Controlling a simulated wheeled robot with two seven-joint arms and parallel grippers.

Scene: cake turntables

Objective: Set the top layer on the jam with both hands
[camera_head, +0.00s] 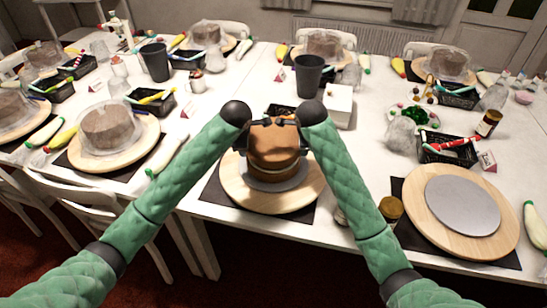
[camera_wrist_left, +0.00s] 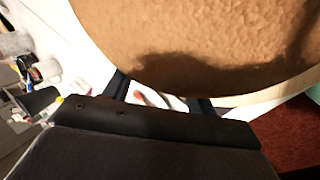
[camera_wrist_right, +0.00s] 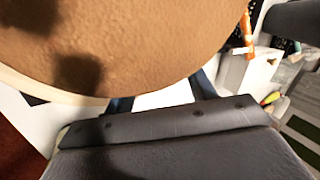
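The brown top layer (camera_head: 273,136) is at the centre of the head view, over the lower cake (camera_head: 274,170) on a grey disc and round wooden turntable (camera_head: 262,203). I cannot tell whether the layers touch, and I cannot make out the jam. My left gripper (camera_head: 246,142) and right gripper (camera_head: 299,138) are at opposite sides of the top layer. In the left wrist view (camera_wrist_left: 158,98) and right wrist view (camera_wrist_right: 162,100), the fingers are spread apart, with nothing pinched between their visible parts. Their tips are hidden behind the layer's edge.
A second turntable (camera_head: 421,215) with a bare grey disc (camera_head: 463,204) stands on the right. A dark cup (camera_head: 309,76) and white box (camera_head: 340,106) stand behind the cake. Other covered cakes (camera_head: 107,127), black baskets (camera_head: 447,151) and piping bags crowd the table.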

